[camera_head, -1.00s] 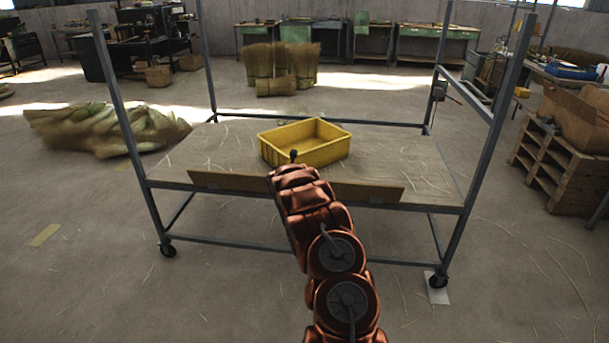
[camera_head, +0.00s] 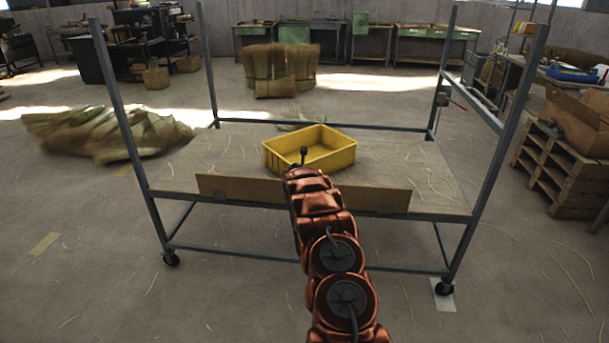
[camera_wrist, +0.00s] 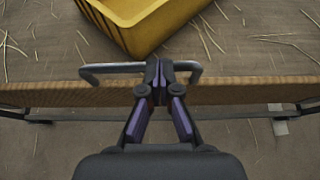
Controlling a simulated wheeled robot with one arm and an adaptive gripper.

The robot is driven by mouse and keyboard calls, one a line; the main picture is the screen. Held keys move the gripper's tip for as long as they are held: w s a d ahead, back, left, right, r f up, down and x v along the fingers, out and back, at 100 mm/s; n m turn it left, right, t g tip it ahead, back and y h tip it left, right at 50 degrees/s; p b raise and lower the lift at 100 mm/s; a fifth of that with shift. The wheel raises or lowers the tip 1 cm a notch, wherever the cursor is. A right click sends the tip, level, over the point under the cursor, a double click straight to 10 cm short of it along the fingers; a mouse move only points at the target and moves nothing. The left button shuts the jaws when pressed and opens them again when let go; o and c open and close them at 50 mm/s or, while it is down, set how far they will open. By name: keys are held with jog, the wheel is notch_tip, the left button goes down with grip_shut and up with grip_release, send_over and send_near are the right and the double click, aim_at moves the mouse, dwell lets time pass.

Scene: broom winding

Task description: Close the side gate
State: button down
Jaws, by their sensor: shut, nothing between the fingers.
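The side gate (camera_head: 250,188) is a long brown board along the near edge of the cart's deck, with hinges at its lower edge. It looks raised, but I cannot tell if it is fully upright. In the wrist view the gate (camera_wrist: 250,91) shows as a narrow strip with a grey bar handle (camera_wrist: 100,68) on its deck side. My gripper (camera_wrist: 159,72) is shut and empty, its fingertips over the board and at the handle's middle, which they hide. I cannot tell if they touch. In the head view my arm hides most of my gripper.
A yellow crate (camera_head: 335,158) sits on the deck (camera_head: 415,170) just behind the gate. Grey posts (camera_head: 493,155) rise at the cart's corners. A stacked pallet (camera_head: 560,170) stands right, a straw heap (camera_head: 100,135) left. Floor around the cart is mostly clear.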

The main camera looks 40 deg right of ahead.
jog(key=shift+s+d, duration=0.25)
jog(key=shift+d, duration=0.05)
jog(key=shift+f+b, duration=0.15)
jog(key=shift+b, duration=0.3)
jog(key=s+a+r+b, duration=0.5)
jog(key=a+r+b, duration=0.1)
jog(key=r, duration=0.2)
jog(key=shift+a+r+b, duration=0.3)
jog(key=shift+b, duration=0.05)
dwell(0.4)
dwell(0.4)
